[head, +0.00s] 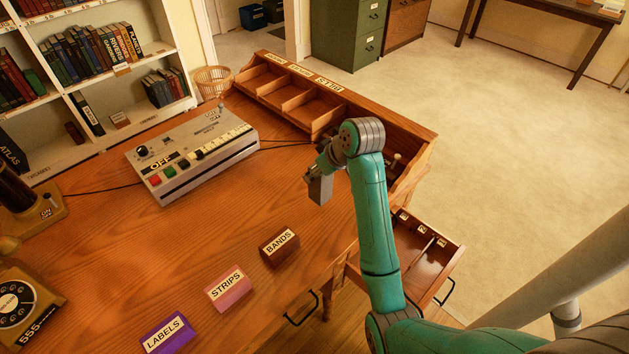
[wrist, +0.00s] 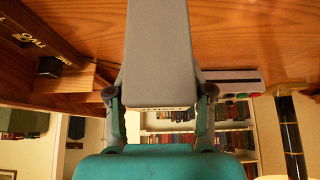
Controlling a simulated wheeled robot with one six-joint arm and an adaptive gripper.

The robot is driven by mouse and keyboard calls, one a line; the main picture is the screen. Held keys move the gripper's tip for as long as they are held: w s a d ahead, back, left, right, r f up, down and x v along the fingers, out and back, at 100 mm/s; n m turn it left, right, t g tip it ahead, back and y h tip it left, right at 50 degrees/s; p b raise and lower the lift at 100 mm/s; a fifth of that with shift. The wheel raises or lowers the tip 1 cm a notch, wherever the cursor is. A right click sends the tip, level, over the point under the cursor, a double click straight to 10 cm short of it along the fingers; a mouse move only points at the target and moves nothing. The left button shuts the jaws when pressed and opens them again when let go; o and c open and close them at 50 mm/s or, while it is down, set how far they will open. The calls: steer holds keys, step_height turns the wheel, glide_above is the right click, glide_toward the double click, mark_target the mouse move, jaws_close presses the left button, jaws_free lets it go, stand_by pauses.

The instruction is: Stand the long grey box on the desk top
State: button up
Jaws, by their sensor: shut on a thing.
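The long grey box (head: 320,189) hangs below my gripper (head: 327,160) in the head view, over the right part of the desk top (head: 210,235). It looks roughly upright there. In the wrist view the box (wrist: 158,45) fills the upper middle, with a finger pad pressed on each side, so my gripper (wrist: 159,93) is shut on it. The far end of the box runs out of the wrist picture. I cannot tell whether its lower end touches the desk.
A wooden pigeonhole rack (head: 300,100) runs behind the box. A grey control console (head: 192,150) lies to its left. Small blocks marked BANDS (head: 279,246), STRIPS (head: 229,288) and LABELS (head: 166,334) sit nearer the front. An open drawer (head: 425,262) juts out right.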

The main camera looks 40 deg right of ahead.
steer(key=shift+f, duration=2)
steer(key=shift+f, duration=0.1)
steer(key=o, duration=1.2)
